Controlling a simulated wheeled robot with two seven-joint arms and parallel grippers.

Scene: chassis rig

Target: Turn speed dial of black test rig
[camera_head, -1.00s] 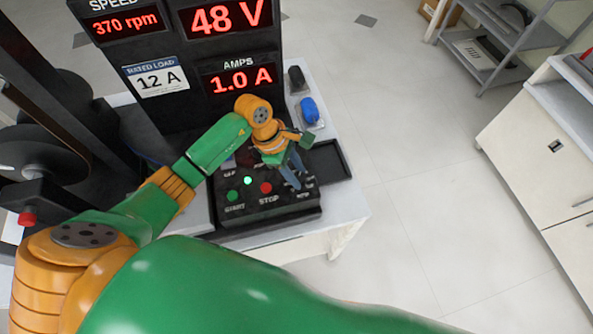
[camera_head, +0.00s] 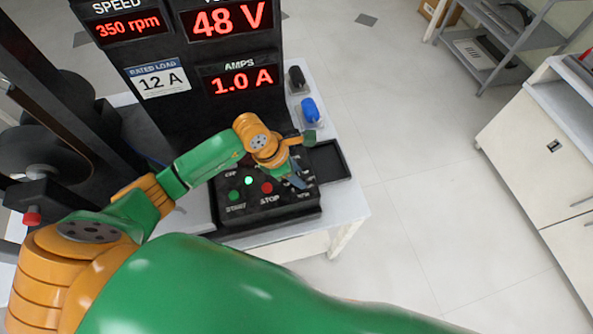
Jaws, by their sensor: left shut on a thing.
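The black test rig (camera_head: 190,105) stands on a white table with lit red displays. The speed display (camera_head: 127,25) reads 350 rpm, the volts display (camera_head: 226,18) 48 V and the amps display (camera_head: 241,81) 1.0 A. Its control box (camera_head: 265,206) has a green start button (camera_head: 234,195), a lit green lamp (camera_head: 249,181) and a red stop button (camera_head: 267,188). My left gripper (camera_head: 298,182) points down over the right part of the box, shut on what seems to be the speed dial, which the fingers hide. My right gripper is not in view.
A black tray (camera_head: 329,161) lies right of the control box. A blue-topped object (camera_head: 310,111) and a dark knob-like object (camera_head: 297,79) stand behind it. A red-tipped part (camera_head: 32,216) is at left. Cabinet (camera_head: 545,140) and shelf (camera_head: 490,45) stand right, across clear floor.

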